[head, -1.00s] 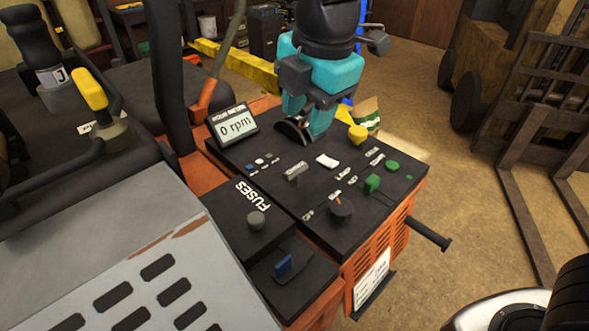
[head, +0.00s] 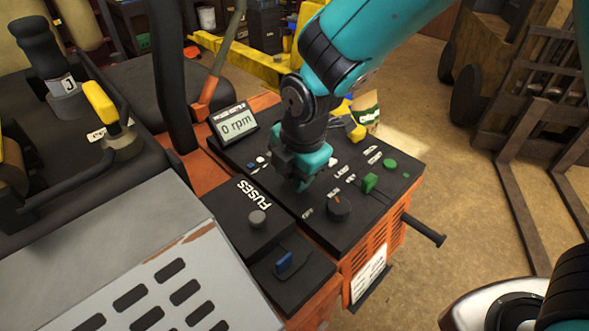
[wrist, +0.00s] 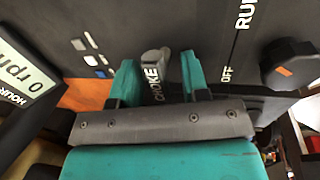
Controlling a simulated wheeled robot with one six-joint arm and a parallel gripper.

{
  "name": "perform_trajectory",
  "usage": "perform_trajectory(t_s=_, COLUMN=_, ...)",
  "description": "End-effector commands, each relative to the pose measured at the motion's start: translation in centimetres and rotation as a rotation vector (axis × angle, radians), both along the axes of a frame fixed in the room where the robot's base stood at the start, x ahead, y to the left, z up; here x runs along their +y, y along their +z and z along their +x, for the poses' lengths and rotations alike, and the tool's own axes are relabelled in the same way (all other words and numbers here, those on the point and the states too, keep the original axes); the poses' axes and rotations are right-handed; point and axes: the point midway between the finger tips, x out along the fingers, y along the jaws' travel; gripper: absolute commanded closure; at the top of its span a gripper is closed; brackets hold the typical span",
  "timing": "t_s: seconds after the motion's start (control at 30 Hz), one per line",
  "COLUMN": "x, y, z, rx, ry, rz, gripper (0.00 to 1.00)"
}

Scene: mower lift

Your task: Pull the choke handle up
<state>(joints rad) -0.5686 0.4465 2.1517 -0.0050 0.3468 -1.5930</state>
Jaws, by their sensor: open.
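The choke handle (wrist: 154,62) is a small grey lever with the label CHOKE beside it on the black control panel, seen in the wrist view. My gripper (wrist: 156,76) is open, with one teal finger on each side of the handle. Whether the fingers touch it cannot be told. In the head view my gripper (head: 302,182) is low over the middle of the panel (head: 275,190) and hides the choke handle there.
The rpm display (head: 235,122) stands at the panel's back left. The fuse box (head: 250,205) with a grey knob is at the left.

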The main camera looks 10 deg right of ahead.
Motion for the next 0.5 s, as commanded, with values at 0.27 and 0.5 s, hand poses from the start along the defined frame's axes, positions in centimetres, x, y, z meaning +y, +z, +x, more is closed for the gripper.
perform_trajectory(t_s=0.27, x=-0.01, y=0.03, z=0.01, rx=0.0, ry=0.0, rz=0.0, gripper=1.0)
perform_trajectory(t_s=0.5, x=0.03, y=0.99, z=0.08, rx=-0.002, ry=0.0, rz=0.002, gripper=1.0)
